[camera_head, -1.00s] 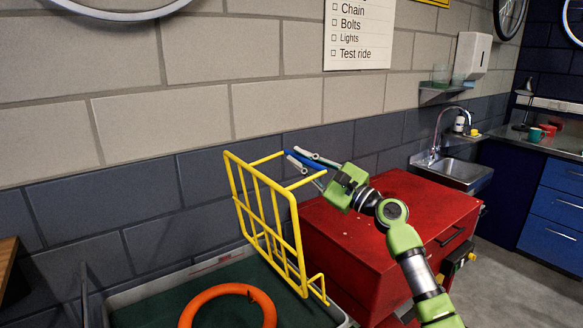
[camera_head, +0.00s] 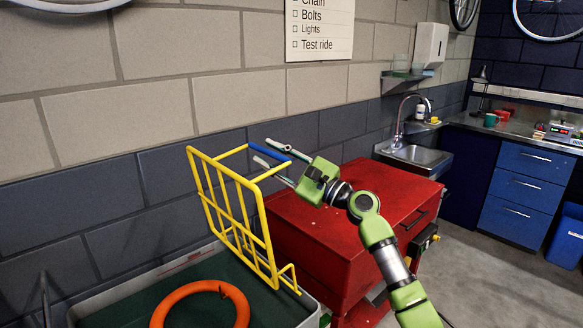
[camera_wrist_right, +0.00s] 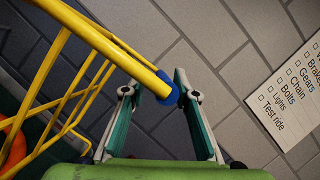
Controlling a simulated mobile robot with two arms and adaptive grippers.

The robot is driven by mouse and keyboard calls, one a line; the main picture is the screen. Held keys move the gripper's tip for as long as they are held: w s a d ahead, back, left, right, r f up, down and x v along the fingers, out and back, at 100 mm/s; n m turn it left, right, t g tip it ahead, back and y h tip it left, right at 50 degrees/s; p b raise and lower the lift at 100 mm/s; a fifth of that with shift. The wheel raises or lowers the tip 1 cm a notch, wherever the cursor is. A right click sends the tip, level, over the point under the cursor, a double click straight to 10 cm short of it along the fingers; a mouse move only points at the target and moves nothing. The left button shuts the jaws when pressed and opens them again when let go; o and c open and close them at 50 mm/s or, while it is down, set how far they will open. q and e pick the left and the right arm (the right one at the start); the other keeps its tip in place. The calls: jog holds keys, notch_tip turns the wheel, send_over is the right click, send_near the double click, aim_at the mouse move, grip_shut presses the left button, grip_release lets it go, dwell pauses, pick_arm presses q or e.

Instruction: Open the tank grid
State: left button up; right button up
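The yellow wire tank grid (camera_head: 236,215) stands raised and steeply tilted at the back right of the grey tank (camera_head: 130,300). Its free end has a blue grip (camera_head: 270,153), which also shows in the right wrist view (camera_wrist_right: 166,88). My right gripper (camera_head: 262,152) reaches in from the right, with its fingers apart on either side of the blue grip. In the right wrist view, the grip's end lies between the fingertips (camera_wrist_right: 154,86), close to the right-hand one; contact cannot be told. My left gripper is not in view.
An orange ring (camera_head: 205,290) lies in the dark green tank interior. A red cabinet (camera_head: 340,215) stands right beside the tank, under my right arm. The brick wall (camera_head: 150,60) is close behind. A sink (camera_head: 412,155) and blue drawers (camera_head: 525,190) are farther right.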

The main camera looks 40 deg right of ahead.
jog(key=v, duration=1)
jog(key=shift+s+d+f, duration=0.1)
